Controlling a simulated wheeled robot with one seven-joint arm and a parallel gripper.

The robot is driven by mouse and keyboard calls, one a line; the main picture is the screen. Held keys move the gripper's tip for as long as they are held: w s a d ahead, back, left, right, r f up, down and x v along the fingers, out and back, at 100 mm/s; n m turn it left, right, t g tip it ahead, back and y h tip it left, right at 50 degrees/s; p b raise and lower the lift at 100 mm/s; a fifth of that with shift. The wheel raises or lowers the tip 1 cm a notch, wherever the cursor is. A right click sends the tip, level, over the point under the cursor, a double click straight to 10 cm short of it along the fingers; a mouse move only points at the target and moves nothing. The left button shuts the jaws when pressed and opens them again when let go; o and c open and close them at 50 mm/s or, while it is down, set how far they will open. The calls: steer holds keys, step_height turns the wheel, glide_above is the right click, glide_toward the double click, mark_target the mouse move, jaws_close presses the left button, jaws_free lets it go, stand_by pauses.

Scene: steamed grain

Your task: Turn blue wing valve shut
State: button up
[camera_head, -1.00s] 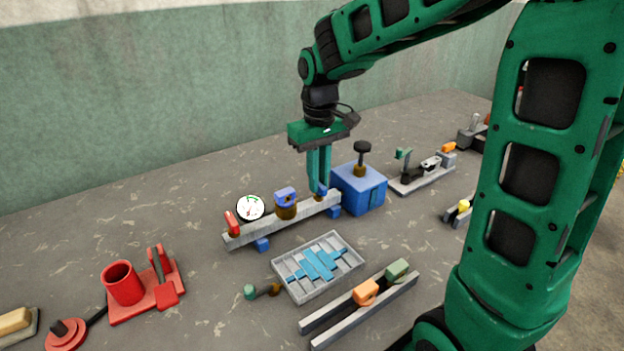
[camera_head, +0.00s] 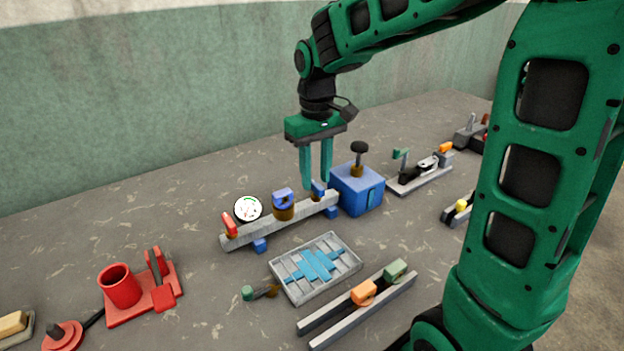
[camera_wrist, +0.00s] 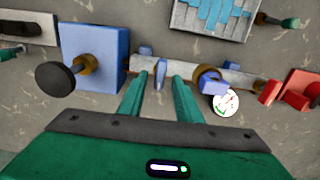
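The blue wing valve (camera_head: 318,190) is a small upright blue plate near the right end of a grey bar (camera_head: 242,233). In the wrist view the wing (camera_wrist: 161,72) appears edge-on and lies across the bar (camera_wrist: 235,79). My gripper (camera_head: 316,192) points down over that end of the bar, its two green fingers apart. In the wrist view my gripper (camera_wrist: 161,80) has one finger on each side of the wing, with visible gaps. I cannot tell whether the fingertips reach down to its height. Nothing is held.
A blue box (camera_head: 357,190) with a black knob (camera_head: 359,147) stands close right of the wing. Left along the bar are a blue-topped brass fitting (camera_head: 283,205), a white gauge (camera_head: 248,208) and a red handle (camera_head: 229,224). A grey tray (camera_head: 334,274) lies in front.

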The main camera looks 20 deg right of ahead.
mark_target(317, 184)
step_height(317, 184, up, 9)
steer(key=shift+r, duration=0.15)
steer(key=shift+d, duration=0.1)
stand_by(0.5)
steer(key=s+d+f+m, duration=0.4)
steer(key=s+d, duration=0.4)
steer(key=s, duration=0.5)
steer(key=s+d+f+m, duration=0.4)
steer(key=s+d+f, duration=0.3)
steer(key=s, duration=0.6)
steer(key=shift+d+f+m, duration=0.15)
steer(key=shift+d+m, duration=0.2)
steer(key=shift+m, duration=0.05)
steer(key=shift+s, duration=0.1)
steer(key=shift+w+f, duration=0.25)
steer(key=shift+w, duration=0.35)
